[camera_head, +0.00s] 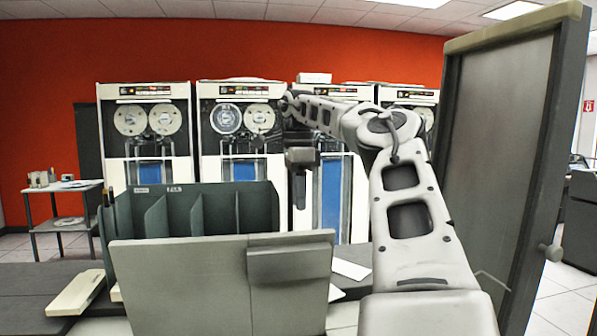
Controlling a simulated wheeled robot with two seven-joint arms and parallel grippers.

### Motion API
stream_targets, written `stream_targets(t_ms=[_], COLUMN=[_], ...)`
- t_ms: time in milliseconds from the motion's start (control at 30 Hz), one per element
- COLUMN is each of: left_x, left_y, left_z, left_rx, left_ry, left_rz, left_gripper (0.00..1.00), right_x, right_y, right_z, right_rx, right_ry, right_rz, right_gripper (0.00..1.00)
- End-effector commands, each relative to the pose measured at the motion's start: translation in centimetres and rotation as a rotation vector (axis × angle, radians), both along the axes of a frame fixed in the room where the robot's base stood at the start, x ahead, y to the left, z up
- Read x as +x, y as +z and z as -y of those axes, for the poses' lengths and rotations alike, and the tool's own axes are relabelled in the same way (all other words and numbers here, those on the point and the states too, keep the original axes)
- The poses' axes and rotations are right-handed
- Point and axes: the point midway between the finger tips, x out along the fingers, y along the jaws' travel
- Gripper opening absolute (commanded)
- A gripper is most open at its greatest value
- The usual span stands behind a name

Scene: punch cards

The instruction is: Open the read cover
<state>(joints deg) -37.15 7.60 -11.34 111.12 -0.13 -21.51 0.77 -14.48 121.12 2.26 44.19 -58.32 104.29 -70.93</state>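A tall grey panel (492,150) with a dark frame stands upright, slightly tilted, at the right. No label shows which of these is the read cover. My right gripper (299,188) hangs pointing down above and behind the raised block, apart from the tall panel. Its fingers look dark and narrow, and their opening cannot be made out. My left gripper is out of view.
A dark green divided card bin (190,210) stands behind the front panel. White cards (350,269) lie on the dark surface beside it. Tape drive cabinets (147,140) line the red wall. A small table (65,188) is at the left.

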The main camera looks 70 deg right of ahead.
Motion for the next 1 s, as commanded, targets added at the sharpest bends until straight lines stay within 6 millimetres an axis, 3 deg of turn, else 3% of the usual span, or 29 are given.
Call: stream_targets(t_ms=[167,400,1000], left_x=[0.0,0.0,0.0], left_y=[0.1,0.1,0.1], left_z=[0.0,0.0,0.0], left_rx=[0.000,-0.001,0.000], left_ry=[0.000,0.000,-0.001], left_rz=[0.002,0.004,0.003], left_gripper=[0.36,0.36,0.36], right_x=[0.2,0.1,0.2], right_y=[3.5,5.2,5.8], right_z=[0.1,0.3,0.2], right_rx=[-0.004,-0.001,0.002], right_ry=[-0.002,-0.003,0.002], right_rz=[-0.002,-0.005,-0.001], right_gripper=[0.30,0.30,0.30])
